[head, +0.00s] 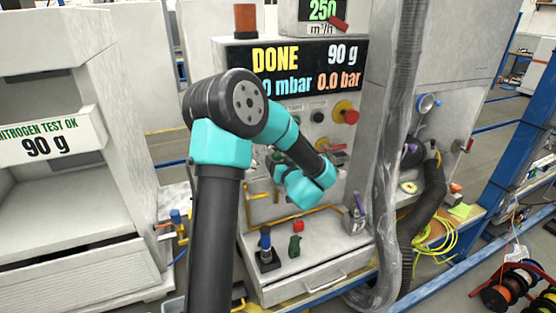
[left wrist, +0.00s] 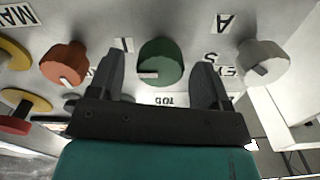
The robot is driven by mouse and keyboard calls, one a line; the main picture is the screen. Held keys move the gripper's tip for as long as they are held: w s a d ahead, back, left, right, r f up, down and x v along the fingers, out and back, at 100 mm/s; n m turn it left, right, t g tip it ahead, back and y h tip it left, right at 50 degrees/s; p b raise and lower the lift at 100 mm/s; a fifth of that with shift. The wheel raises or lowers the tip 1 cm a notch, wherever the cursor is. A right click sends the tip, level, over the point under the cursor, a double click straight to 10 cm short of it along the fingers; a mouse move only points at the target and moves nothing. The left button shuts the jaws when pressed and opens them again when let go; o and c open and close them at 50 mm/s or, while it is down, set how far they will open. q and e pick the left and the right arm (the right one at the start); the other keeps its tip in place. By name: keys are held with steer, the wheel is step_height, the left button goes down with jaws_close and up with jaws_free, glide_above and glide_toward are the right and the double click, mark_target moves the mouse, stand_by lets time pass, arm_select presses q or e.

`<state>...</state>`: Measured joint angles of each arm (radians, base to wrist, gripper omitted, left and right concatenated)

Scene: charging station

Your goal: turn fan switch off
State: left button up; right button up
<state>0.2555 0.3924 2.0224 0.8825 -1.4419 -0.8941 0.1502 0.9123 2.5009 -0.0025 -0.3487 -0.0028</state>
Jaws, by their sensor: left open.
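In the left wrist view my left gripper (left wrist: 160,68) is open, with its two dark fingers pointing at a grey panel. A green knob (left wrist: 160,60) with a pale mark shows between the fingers, one finger on each side; I cannot tell whether they touch it. An orange-red knob (left wrist: 65,64) is to the left and a white knob (left wrist: 263,62) to the right. No label reading fan is legible. In the head view a red switch lever (head: 338,24) sits on the box with the 250 m³/h display (head: 323,10). There my left arm hides its fingers and part of the panel.
The station's display (head: 298,68) reads DONE and 90 g. A red button on a yellow base (head: 346,115) is right of my arm. A ribbed grey hose (head: 403,100) hangs at the right. Small red and green items stand on the lower ledge (head: 325,240).

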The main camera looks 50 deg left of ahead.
arm_select(q)
steer(key=shift+x, duration=0.85)
steer(key=c, duration=0.9)
